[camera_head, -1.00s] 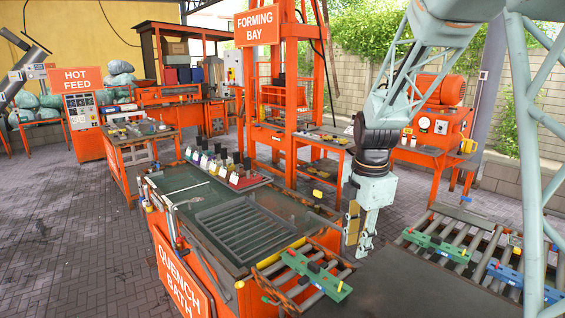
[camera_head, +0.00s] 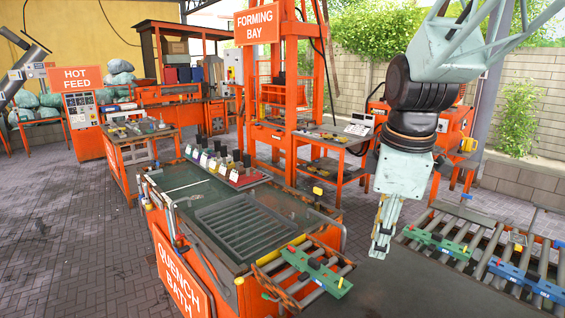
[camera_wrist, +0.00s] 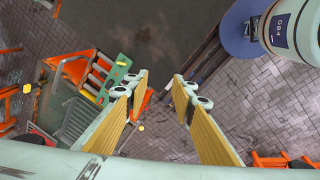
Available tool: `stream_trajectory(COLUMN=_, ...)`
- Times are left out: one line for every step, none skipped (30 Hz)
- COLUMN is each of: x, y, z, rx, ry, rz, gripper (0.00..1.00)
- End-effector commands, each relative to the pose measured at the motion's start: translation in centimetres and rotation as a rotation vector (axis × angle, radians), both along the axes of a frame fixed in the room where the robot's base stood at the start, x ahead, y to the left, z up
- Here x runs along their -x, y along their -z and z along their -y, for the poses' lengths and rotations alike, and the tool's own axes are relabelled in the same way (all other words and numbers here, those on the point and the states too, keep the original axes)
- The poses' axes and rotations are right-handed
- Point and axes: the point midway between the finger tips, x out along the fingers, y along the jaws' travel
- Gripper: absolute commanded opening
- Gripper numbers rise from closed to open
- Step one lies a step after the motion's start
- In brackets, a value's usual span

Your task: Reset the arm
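My gripper (camera_head: 381,244) hangs down from my pale grey-green arm at the right of the head view, between the quench bath and the roller conveyor. The head view shows its fingers edge-on. In the wrist view my gripper (camera_wrist: 160,84) has its two yellow-padded fingers apart, with bare floor and dark surface showing between them. It holds nothing.
The orange quench bath (camera_head: 190,285) stands left of my gripper, with a green fixture (camera_head: 315,271) on short rollers at its near end. A roller conveyor (camera_head: 466,262) at right carries a green fixture (camera_head: 436,243) and a blue one (camera_head: 527,281). Paved floor lies at left.

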Motion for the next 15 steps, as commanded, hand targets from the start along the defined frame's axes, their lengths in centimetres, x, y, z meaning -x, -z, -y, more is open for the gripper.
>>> stream_trajectory(x=0.8, y=-0.4, z=0.0, rx=-0.006, ry=0.030, rz=0.008, gripper=0.24)
stream_trajectory(x=1.3, y=-0.6, z=0.0, rx=-0.010, ry=0.050, rz=0.010, gripper=0.24)
stream_trajectory(x=1.9, y=-0.8, z=0.0, rx=-0.015, ry=0.078, rz=0.014, gripper=0.24)
stream_trajectory(x=2.4, y=-1.0, z=0.0, rx=-0.020, ry=0.098, rz=0.017, gripper=0.24)
stream_trajectory(x=2.9, y=-1.1, z=0.0, rx=-0.024, ry=0.119, rz=0.019, gripper=0.24)
stream_trajectory(x=3.5, y=-1.4, z=0.0, rx=-0.029, ry=0.146, rz=0.022, gripper=0.24)
stream_trajectory(x=4.0, y=-1.6, z=0.0, rx=-0.034, ry=0.167, rz=0.026, gripper=0.24)
stream_trajectory(x=4.4, y=-1.7, z=0.0, rx=-0.038, ry=0.187, rz=0.028, gripper=0.24)
stream_trajectory(x=5.1, y=-1.9, z=0.0, rx=-0.044, ry=0.214, rz=0.031, gripper=0.24)
stream_trajectory(x=5.6, y=-2.0, z=0.0, rx=-0.049, ry=0.234, rz=0.033, gripper=0.24)
stream_trajectory(x=6.1, y=-2.1, z=0.0, rx=-0.054, ry=0.254, rz=0.035, gripper=0.24)
stream_trajectory(x=6.7, y=-2.3, z=0.0, rx=-0.060, ry=0.283, rz=0.040, gripper=0.24)
stream_trajectory(x=7.2, y=-2.4, z=0.0, rx=-0.065, ry=0.303, rz=0.042, gripper=0.24)
stream_trajectory(x=7.7, y=-2.5, z=0.0, rx=-0.070, ry=0.323, rz=0.045, gripper=0.24)
stream_trajectory(x=8.3, y=-2.7, z=0.0, rx=-0.076, ry=0.350, rz=0.048, gripper=0.24)
